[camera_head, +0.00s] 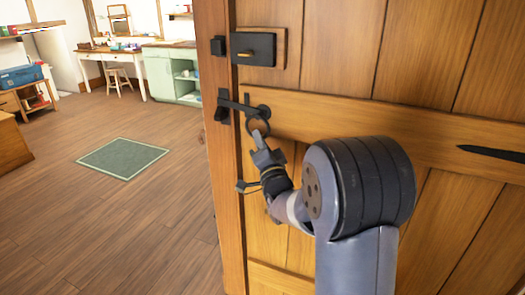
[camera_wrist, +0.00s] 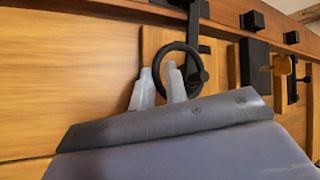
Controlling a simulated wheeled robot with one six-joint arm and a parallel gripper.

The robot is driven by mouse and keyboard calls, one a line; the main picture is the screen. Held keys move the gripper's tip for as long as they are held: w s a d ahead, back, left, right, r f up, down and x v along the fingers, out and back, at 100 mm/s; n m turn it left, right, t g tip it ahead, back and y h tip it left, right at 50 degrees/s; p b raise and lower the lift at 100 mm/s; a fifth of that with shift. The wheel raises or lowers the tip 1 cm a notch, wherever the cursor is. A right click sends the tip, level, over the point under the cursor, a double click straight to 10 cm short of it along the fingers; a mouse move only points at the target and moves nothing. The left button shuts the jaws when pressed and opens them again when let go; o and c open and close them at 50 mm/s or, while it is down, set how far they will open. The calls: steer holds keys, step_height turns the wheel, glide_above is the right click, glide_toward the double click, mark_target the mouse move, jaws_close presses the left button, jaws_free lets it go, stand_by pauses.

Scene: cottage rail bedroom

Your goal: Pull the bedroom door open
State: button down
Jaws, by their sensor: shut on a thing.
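The wooden plank door (camera_head: 420,55) fills the right half of the head view. It carries a black ring handle (camera_head: 247,125) below a black lock box (camera_head: 253,49). A black latch bar (camera_head: 238,105) reaches left from the ring's mount to a catch (camera_head: 221,105) on the wooden upright. I cannot tell whether the door stands slightly ajar. My gripper (camera_head: 260,140) is at the lower part of the ring, shut on it. In the wrist view the ring (camera_wrist: 206,72) passes at my two pale fingertips (camera_wrist: 160,82); their exact contact is partly hidden.
Left of the upright (camera_head: 228,200) is open wooden floor with a green rug (camera_head: 122,158). A black strap hinge (camera_head: 492,153) is on the door at right.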

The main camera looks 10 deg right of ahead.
steer(key=a+m+t+h+b, duration=0.1)
steer(key=m+b, duration=0.1)
steer(key=b, duration=0.2)
steer(key=w+a+m+t+h+b, duration=0.1)
steer(key=m+b, duration=0.1)
steer(key=b, duration=0.2)
steer(key=m+h+b, duration=0.1)
steer(key=m+b, duration=0.1)
steer(key=b, duration=0.2)
steer(key=shift+w+a+t+h+b, duration=0.3)
steer(key=shift+w+a+t+h, duration=0.05)
steer(key=shift+a+t+h, duration=0.05)
steer(key=shift+r, duration=0.15)
